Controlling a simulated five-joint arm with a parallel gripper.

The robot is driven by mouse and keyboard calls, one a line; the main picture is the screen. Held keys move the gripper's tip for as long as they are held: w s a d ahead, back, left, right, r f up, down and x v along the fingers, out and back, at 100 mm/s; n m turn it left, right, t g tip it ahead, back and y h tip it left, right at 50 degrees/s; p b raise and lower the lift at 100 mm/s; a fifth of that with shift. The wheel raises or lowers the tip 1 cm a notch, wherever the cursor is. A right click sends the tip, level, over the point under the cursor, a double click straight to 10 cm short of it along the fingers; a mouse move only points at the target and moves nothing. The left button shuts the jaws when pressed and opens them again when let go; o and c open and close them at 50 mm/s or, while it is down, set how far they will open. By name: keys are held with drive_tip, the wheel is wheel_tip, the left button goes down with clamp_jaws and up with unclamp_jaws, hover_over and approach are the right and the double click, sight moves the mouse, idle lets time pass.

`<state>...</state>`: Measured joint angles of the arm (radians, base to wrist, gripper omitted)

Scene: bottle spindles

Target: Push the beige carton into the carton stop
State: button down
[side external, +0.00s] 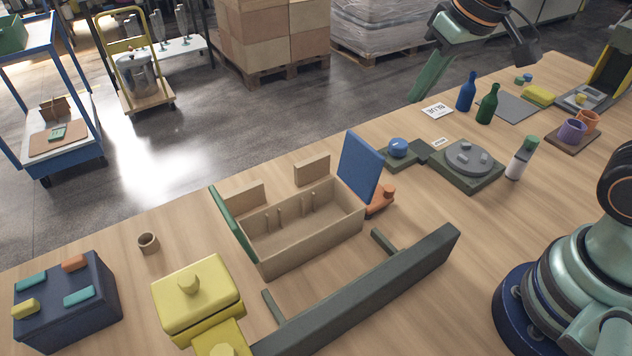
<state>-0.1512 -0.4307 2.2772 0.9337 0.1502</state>
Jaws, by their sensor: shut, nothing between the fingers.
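The beige carton (318,238) stands open in the middle of the table, with thin upright pegs inside. Its left flap (232,224) is green, its right flap (360,168) is blue and raised, and beige flaps show at its back. The carton stop (365,292) is a long dark grey-green bar in front of the carton, with a short arm at each end pointing towards it. Bare table shows between the carton's front wall and the bar. My gripper (419,96) is at the top, beyond the bottles, shut and well away from the carton.
A yellow block fixture (198,297) stands left of the stop, and an orange piece (381,199) is beside the blue flap. A round grey turntable (467,158), a blue bottle (466,92) and a green bottle (487,104) are to the right. A small brown cup (148,243) stands left.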

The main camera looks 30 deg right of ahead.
drive_tip(key=w+a+f+g, duration=0.1)
drive_tip(key=w+a+f, duration=0.1)
drive_tip(key=a, duration=0.3)
drive_tip(key=w+a+f+g, duration=0.2)
drive_tip(key=w+a, duration=0.1)
drive_tip(key=a, duration=0.2)
drive_tip(key=g, duration=0.1)
approach(301, 232)
drive_tip(key=shift+h, duration=0.3)
drive_tip(key=f, duration=0.4)
drive_tip(key=shift+a, duration=0.25)
drive_tip(key=s, duration=0.2)
drive_tip(key=shift+s+r, duration=0.15)
drive_tip(key=shift+s, duration=0.75)
drive_tip(key=shift+s, duration=0.1)
drive_tip(key=s, duration=0.8)
drive_tip(key=shift+s, duration=0.4)
drive_tip(key=shift+w, duration=0.1)
